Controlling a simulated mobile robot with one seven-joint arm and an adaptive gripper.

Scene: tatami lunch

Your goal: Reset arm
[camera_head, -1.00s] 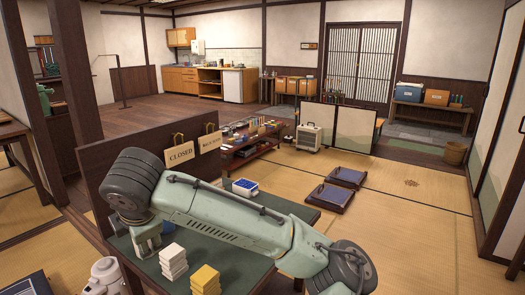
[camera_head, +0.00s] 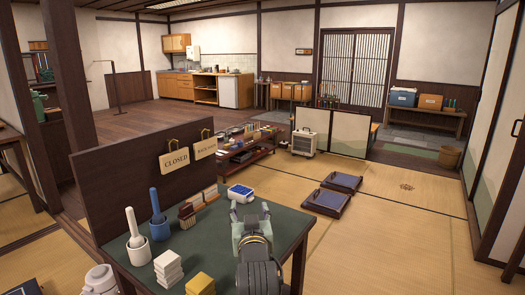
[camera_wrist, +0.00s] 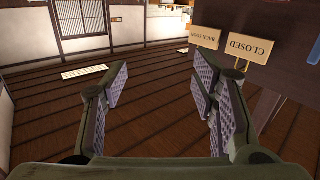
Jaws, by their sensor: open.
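My gripper (camera_head: 251,208) shows in the head view over the right part of the green-topped table (camera_head: 215,232), pointing away from the camera. In the wrist view my gripper (camera_wrist: 157,88) has its two padded fingers wide apart with nothing between them. Dark plank floor shows behind the fingers. The wrist view is upside down, with the CLOSED sign (camera_wrist: 250,47) and a second sign (camera_wrist: 203,37) at its upper right.
Near the gripper is a blue-and-white box (camera_head: 240,193). A white stack (camera_head: 168,268), a yellow stack (camera_head: 201,284), and white (camera_head: 137,250) and blue (camera_head: 159,229) cups with upright handles stand left. A dark panel (camera_head: 118,190) edges the table. Tatami right is mostly clear.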

